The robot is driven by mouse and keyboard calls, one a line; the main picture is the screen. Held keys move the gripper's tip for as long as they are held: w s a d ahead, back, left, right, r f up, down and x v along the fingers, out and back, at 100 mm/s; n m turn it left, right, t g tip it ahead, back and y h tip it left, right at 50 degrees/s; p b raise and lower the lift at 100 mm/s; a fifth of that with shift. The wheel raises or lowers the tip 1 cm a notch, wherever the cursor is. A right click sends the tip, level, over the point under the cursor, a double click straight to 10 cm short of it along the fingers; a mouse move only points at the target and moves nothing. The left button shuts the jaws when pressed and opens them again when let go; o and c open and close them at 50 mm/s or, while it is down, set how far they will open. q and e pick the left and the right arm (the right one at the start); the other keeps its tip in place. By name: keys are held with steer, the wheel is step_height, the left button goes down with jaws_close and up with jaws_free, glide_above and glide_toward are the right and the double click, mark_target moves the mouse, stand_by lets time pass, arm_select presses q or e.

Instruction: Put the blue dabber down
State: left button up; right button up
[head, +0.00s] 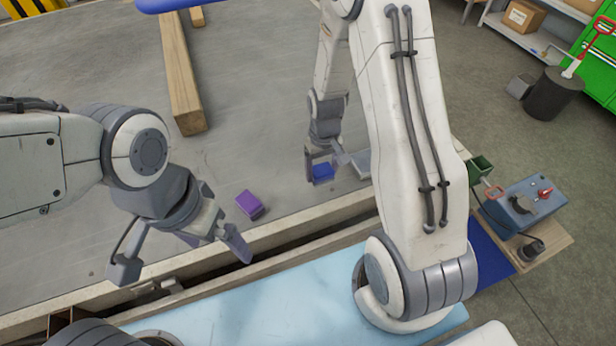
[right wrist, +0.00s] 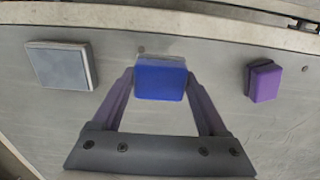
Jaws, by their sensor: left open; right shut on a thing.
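The blue dabber (head: 322,171) is a small blue block between the fingertips of my right gripper (head: 325,167). In the right wrist view the dabber (right wrist: 160,82) sits between the two fingers of the gripper (right wrist: 160,88), which are shut on it. It is low over the grey trailer deck (head: 280,100); I cannot tell whether it touches the deck. My left gripper (head: 182,256) is open and empty near the deck's front edge, its fingers spread wide.
A purple block (head: 249,204) lies on the deck between my grippers, also in the right wrist view (right wrist: 264,81). A grey square pad (right wrist: 62,66) lies on the dabber's other side. A wooden beam (head: 180,75) lies behind. Bare deck separates these things.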

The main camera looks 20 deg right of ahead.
mark_target(309, 187)
steer(key=w+a+f, duration=0.2)
steer(key=shift+w+a, duration=0.3)
steer(key=shift+w, duration=0.05)
step_height(309, 187, down, 4)
steer(key=shift+f, duration=0.15)
steer(key=shift+f, duration=0.2)
steer(key=o, duration=1.3)
steer(key=shift+r, duration=0.1)
